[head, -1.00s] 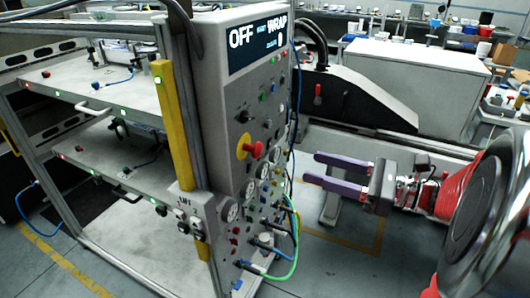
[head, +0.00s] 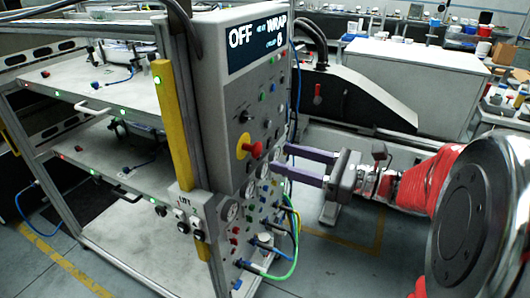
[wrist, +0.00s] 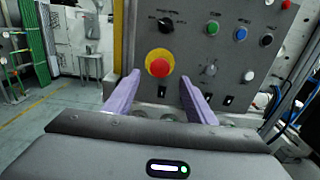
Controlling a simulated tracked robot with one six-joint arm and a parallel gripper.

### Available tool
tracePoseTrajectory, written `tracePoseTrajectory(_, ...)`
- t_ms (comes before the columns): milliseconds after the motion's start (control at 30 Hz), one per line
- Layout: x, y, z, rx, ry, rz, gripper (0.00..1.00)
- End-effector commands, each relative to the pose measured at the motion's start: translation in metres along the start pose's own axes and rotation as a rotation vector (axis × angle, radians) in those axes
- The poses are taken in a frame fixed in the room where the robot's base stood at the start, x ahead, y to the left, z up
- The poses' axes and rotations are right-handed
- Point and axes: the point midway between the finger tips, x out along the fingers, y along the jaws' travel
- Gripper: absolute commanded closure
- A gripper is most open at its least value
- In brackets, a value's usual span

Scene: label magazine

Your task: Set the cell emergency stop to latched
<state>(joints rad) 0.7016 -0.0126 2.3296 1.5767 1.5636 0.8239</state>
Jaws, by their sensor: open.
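The emergency stop is a red mushroom button (head: 256,150) on a yellow round plate, on the grey control panel (head: 215,100). In the wrist view the red button (wrist: 159,67) sits ahead of and between my two purple fingers, a little above the line between their tips. My gripper (head: 279,160) is open and empty, with its fingers pointing at the panel just right of the button in the head view. A gap seems to remain between the fingertips and the button. I cannot tell whether the button is pressed in.
A black selector knob (wrist: 166,24) is just above the button, with green, blue and black controls to its right. Gauges (head: 228,210) and looped cables (head: 290,235) are lower on the panel. A yellow post (head: 172,120) stands at the panel's left edge.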

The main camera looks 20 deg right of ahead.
Motion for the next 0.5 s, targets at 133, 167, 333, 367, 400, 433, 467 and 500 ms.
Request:
tracePoseTrajectory(133, 0.017, 0.001, 0.000, 0.000, 0.000, 0.003, 0.49)
tracePoseTrajectory(167, 0.020, 0.001, 0.000, 0.000, 0.000, 0.003, 0.49)
tracePoseTrajectory(333, 0.038, 0.001, 0.000, 0.001, -0.001, 0.003, 0.49)
tracePoseTrajectory(367, 0.042, 0.001, 0.000, 0.001, -0.001, 0.003, 0.49)
tracePoseTrajectory(400, 0.046, 0.001, 0.000, 0.001, 0.000, 0.003, 0.49)
tracePoseTrajectory(433, 0.049, 0.001, 0.000, 0.001, 0.000, 0.003, 0.49)
tracePoseTrajectory(467, 0.051, 0.001, 0.000, 0.001, 0.000, 0.003, 0.49)
tracePoseTrajectory(500, 0.055, 0.001, 0.000, 0.001, -0.001, 0.003, 0.49)
